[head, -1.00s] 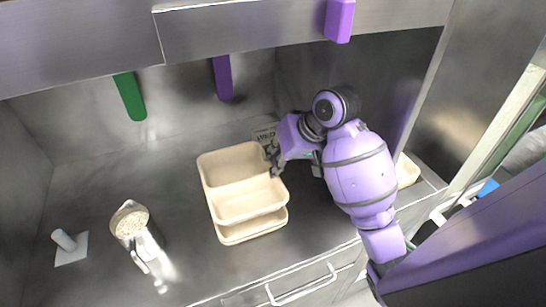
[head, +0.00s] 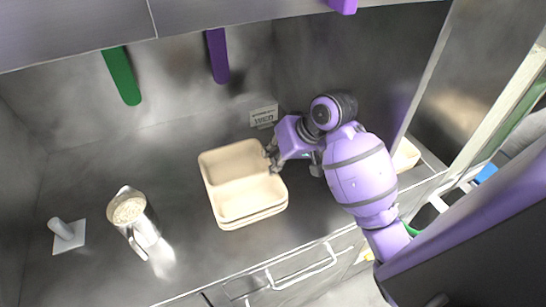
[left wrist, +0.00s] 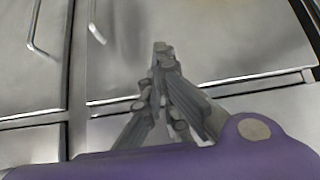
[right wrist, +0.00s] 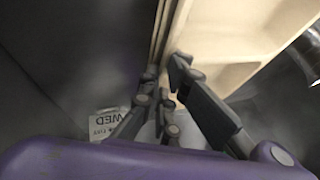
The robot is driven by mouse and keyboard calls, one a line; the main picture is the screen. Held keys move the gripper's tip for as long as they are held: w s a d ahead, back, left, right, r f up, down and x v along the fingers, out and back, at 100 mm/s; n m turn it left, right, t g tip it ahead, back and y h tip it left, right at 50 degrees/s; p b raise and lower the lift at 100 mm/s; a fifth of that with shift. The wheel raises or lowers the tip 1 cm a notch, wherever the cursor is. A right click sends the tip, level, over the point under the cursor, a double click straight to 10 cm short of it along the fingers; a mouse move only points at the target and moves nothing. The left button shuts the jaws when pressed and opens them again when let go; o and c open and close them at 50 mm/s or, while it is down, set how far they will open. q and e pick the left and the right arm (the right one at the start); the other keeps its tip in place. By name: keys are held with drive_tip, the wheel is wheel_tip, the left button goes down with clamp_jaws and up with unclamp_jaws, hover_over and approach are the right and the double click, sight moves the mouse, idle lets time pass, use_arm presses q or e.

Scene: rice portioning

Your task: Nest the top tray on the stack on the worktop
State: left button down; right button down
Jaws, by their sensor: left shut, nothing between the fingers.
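The top tray (head: 240,165) is beige, with two compartments. It sits down on the stack on the worktop, its rim close above the rim of the tray below (head: 254,220), nearly in line with it. My right gripper (head: 272,158) is at the tray's right wall. In the right wrist view the fingers (right wrist: 165,72) straddle the tray's wall, one inside and one outside, and look closed on it. My left gripper (left wrist: 162,52) is shut and empty in front of drawer fronts; it is out of the head view.
A metal jug of rice (head: 128,210) stands left of the trays. A white holder with a peg (head: 62,230) is at the far left. A printed label card (head: 264,115) stands behind the trays. Another beige tray (head: 405,155) is partly hidden behind my right arm. Worktop between jug and trays is clear.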

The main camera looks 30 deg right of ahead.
drive_tip(key=c, duration=1.9)
unclamp_jaws()
drive_tip(key=shift+o, duration=0.2)
drive_tip(key=shift+f, duration=0.1)
drive_tip(key=shift+r, duration=0.25)
wheel_tip(320, 180, up, 10)
drive_tip(key=shift+f, duration=0.15)
drive_tip(key=shift+s+f, duration=0.1)
drive_tip(key=shift+f, duration=0.05)
